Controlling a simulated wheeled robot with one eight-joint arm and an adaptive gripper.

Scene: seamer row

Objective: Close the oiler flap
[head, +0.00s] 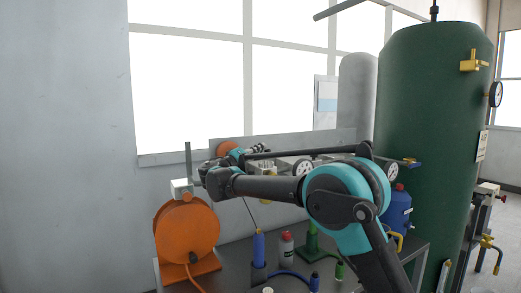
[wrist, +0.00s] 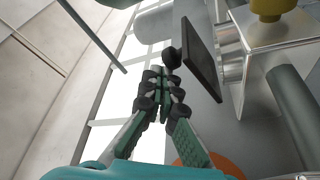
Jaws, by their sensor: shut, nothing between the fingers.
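A dark flat plate (wrist: 201,58), which looks like the oiler flap, stands out from a silver box (wrist: 285,60) with a short silver cylinder (wrist: 232,62) between them. A dark round knob (wrist: 172,57) sits at the plate's left side. My gripper (wrist: 162,85) is shut and empty, its fingertips just below and left of the knob; I cannot tell whether they touch. In the head view my gripper (head: 205,175) is beside the small pale box (head: 181,189) above the orange reel (head: 187,233). The flap cannot be made out there.
A grey-green post (wrist: 294,108) stands close to the silver box, with a yellow part (wrist: 271,8) above. In the head view, bottles, including a blue one (head: 259,248) and a red-capped one (head: 286,249), stand on the bench under my arm. A large green tank (head: 430,120) is at right.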

